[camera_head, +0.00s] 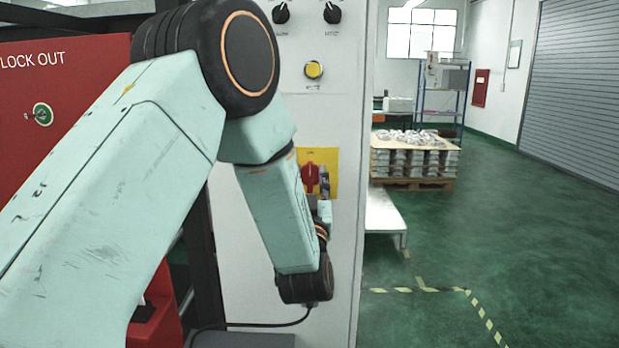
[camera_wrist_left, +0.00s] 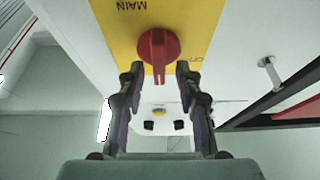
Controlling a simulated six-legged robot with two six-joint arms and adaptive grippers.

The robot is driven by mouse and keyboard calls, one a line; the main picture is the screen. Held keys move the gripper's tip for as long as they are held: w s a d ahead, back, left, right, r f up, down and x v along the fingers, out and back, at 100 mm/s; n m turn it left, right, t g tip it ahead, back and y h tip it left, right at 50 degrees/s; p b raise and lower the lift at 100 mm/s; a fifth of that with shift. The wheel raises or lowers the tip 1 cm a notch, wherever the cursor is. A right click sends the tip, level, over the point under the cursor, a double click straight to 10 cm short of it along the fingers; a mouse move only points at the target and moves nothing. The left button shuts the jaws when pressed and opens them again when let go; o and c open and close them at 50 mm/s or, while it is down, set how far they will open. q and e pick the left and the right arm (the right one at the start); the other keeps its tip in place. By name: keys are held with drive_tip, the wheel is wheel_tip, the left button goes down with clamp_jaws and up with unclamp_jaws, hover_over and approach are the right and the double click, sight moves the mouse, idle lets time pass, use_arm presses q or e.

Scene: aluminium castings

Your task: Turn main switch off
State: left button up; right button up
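The main switch is a red rotary knob (camera_head: 310,178) on a yellow plate (camera_head: 333,158) on the light grey cabinet front. In the left wrist view the knob (camera_wrist_left: 158,48) shows on the yellow plate (camera_wrist_left: 115,22), with MAIN lettered upside down. Its raised ridge points down in that picture. My left gripper (camera_head: 324,184) is at the switch, partly covering the plate in the head view. In the left wrist view its fingers (camera_wrist_left: 160,74) are spread apart, with the knob's ridge between their tips and visible gaps on both sides. My right gripper is not in view.
Above the switch are a yellow button (camera_head: 314,70) and two black knobs (camera_head: 331,12). A red lock-out panel (camera_head: 90,75) stands at the left. A pallet of castings (camera_head: 415,160) stands behind on the right. The green floor (camera_head: 540,250) at the right is open.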

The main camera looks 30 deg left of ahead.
use_arm(q)
drive_tip(key=shift+d, duration=0.2)
drive_tip(key=c, duration=0.3)
drive_tip(key=shift+a, duration=0.2)
clamp_jaws()
drive_tip(key=shift+d, duration=0.1)
